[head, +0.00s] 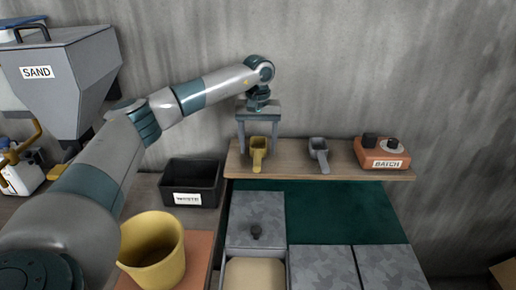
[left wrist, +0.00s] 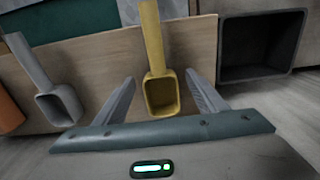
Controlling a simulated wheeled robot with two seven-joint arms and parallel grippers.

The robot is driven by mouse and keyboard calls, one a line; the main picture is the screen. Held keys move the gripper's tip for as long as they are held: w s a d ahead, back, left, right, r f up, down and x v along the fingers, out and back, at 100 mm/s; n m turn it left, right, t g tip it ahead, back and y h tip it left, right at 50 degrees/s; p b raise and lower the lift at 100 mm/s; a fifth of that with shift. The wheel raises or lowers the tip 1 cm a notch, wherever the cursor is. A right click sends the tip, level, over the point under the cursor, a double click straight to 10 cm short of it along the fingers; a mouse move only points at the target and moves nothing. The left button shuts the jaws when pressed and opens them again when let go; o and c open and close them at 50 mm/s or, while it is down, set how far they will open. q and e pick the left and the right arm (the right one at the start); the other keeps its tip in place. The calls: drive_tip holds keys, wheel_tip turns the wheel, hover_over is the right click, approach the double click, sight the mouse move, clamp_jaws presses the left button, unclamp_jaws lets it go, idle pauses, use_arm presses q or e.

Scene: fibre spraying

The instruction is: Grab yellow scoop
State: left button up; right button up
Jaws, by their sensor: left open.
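The yellow scoop (head: 258,152) lies on the wooden shelf, its handle pointing toward me. My left gripper (head: 258,145) is above the shelf with its fingers open on either side of the scoop's cup. In the left wrist view the yellow scoop (left wrist: 160,92) sits between the two spread fingers of the left gripper (left wrist: 160,97), with a gap on each side. Its handle runs away from the gripper. My right gripper is not in view.
A grey scoop (head: 319,152) lies to the right on the shelf (head: 290,172), then an orange BATCH box (head: 378,160). A black waste bin (head: 192,180) stands left of the shelf. A yellow bucket (head: 155,260), grey slabs (head: 256,215) and a SAND hopper (head: 70,75) are nearby.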

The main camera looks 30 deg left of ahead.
use_arm(q)
drive_tip(key=shift+f, duration=0.55)
drive_tip(key=c, duration=1.2)
drive_tip(key=shift+r, duration=0.1)
